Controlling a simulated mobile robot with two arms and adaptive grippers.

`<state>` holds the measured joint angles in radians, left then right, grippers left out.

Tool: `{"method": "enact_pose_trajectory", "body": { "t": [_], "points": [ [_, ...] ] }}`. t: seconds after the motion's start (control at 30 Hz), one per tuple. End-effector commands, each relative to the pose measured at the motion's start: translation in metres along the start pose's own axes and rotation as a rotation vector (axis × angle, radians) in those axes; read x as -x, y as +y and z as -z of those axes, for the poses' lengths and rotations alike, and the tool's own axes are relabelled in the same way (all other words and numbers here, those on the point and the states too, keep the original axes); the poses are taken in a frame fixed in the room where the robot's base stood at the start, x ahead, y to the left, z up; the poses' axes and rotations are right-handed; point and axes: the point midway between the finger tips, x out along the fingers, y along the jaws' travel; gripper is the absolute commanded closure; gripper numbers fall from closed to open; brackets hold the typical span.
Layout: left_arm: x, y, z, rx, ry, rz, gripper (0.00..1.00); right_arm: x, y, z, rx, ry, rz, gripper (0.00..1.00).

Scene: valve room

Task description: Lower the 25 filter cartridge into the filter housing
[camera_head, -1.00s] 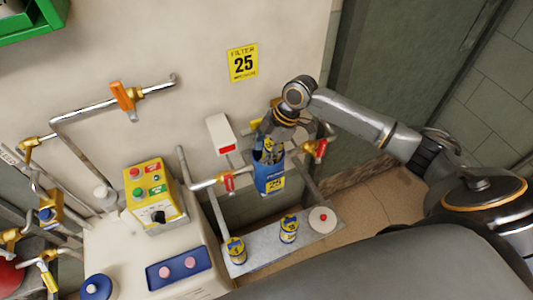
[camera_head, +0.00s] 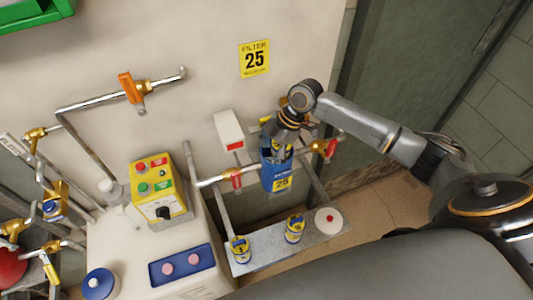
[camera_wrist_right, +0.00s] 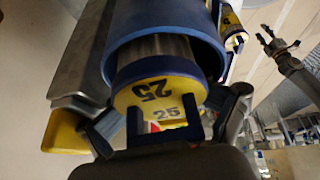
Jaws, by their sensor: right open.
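The blue filter housing (camera_head: 276,176) with a yellow 25 label hangs on the pipe below the wall sign. Its open mouth shows in the right wrist view (camera_wrist_right: 172,18). The 25 filter cartridge (camera_wrist_right: 155,88) has a yellow cap with a dark blue handle. Its silver body goes into the housing mouth, and the cap end stands out near the rim. My right gripper (camera_head: 279,151) is at the housing mouth. In the right wrist view, its fingers (camera_wrist_right: 160,128) are open on either side of the cap. How deep the cartridge sits is hidden. My left gripper is not in view.
A metal shelf (camera_head: 266,250) below holds two small yellow-and-blue cartridges (camera_head: 240,249) (camera_head: 294,228) and a white lid with a red knob (camera_head: 328,221). Red-handled valves (camera_head: 236,178) (camera_head: 331,147) flank the housing. A yellow control box (camera_head: 159,188) stands at left.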

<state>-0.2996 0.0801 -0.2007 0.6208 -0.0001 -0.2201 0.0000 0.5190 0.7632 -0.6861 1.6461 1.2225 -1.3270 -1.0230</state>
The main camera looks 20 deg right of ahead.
Motion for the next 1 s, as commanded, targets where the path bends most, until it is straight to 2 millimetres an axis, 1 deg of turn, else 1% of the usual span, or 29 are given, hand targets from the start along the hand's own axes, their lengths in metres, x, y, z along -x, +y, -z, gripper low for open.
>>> {"method": "enact_pose_trajectory", "body": {
  "t": [0.03,0.23,0.33,0.47,0.73,0.77,0.83,0.87,0.9,1.0],
  "points": [
    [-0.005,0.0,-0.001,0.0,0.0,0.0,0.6,-0.031,-0.029,-0.025,-0.032,-0.051,0.078,0.0],
    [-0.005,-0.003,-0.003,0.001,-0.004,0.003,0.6,-0.03,-0.029,-0.026,-0.034,-0.052,0.078,0.0],
    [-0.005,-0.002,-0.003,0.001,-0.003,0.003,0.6,-0.025,-0.028,-0.025,-0.032,-0.052,0.073,0.0],
    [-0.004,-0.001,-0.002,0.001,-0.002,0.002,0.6,-0.008,-0.025,-0.023,-0.028,-0.05,0.06,0.0],
    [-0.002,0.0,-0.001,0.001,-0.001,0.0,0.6,0.044,-0.018,-0.01,-0.014,-0.036,0.02,0.0],
    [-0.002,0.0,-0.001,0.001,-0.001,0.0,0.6,0.05,-0.017,-0.008,-0.011,-0.033,0.016,0.03],
    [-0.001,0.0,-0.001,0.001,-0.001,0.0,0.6,0.062,-0.015,-0.004,-0.005,-0.027,0.005,0.13],
    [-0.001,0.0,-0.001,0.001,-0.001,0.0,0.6,0.067,-0.013,-0.002,-0.004,-0.025,0.0,0.13],
    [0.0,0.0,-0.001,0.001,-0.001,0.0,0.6,0.072,-0.012,0.0,-0.001,-0.022,-0.004,0.0],
    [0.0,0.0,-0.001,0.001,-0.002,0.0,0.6,0.081,-0.011,0.004,0.002,-0.015,-0.01,0.0]
  ]
}}
